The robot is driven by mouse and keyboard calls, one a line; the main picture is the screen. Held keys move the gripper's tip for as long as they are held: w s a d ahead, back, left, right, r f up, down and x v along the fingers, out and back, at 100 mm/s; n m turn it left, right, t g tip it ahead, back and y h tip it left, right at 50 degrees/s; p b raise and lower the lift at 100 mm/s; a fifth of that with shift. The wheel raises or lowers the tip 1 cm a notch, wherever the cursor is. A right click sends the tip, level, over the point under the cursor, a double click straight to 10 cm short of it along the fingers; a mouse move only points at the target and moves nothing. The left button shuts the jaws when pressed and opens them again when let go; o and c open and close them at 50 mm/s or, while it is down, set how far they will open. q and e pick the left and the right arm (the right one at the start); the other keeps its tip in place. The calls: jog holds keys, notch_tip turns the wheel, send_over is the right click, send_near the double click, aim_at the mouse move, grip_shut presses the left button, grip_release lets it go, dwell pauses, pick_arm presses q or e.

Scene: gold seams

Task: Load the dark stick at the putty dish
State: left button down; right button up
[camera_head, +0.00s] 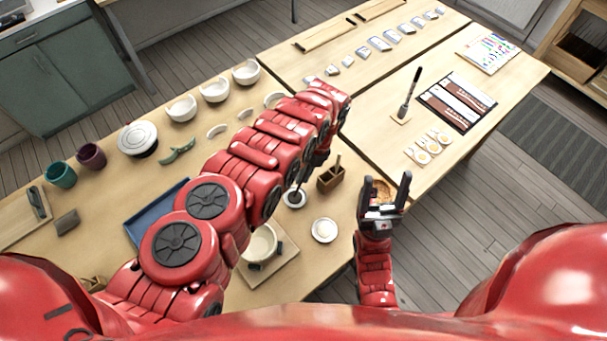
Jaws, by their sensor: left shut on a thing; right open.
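My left arm reaches across the table, and its gripper (316,160) is mostly hidden under the arm's end. It is shut on a thin dark stick (298,184), whose lower end points down into a small white dish (293,199) with a dark middle. I cannot tell whether the tip touches the dish. Another small white dish (324,230) with a pale filling stands in front, to the right; I cannot tell for certain which one is the putty dish. My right gripper (391,196) is open and empty, fingers up, near the table's front edge.
A brown wooden holder (330,178) stands close to the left gripper. A cream bowl (262,243) sits on a board. An upright brush (408,95) and pale shards (380,43) are farther back.

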pick_arm(q)
jog(key=shift+s+f+b, duration=0.1)
jog(key=shift+b, duration=0.2)
dwell(0.9)
jog(key=shift+w+r+p, duration=0.2)
jog(key=shift+r+p, duration=0.6)
jog(key=shift+r, duration=0.65)
jog(key=shift+s+r+p, duration=0.1)
jog(key=shift+r+p, duration=0.2)
jog(key=shift+r, duration=0.4)
jog(key=shift+r+p, duration=0.65)
jog(key=shift+r, duration=0.8)
jog(key=shift+f, duration=0.1)
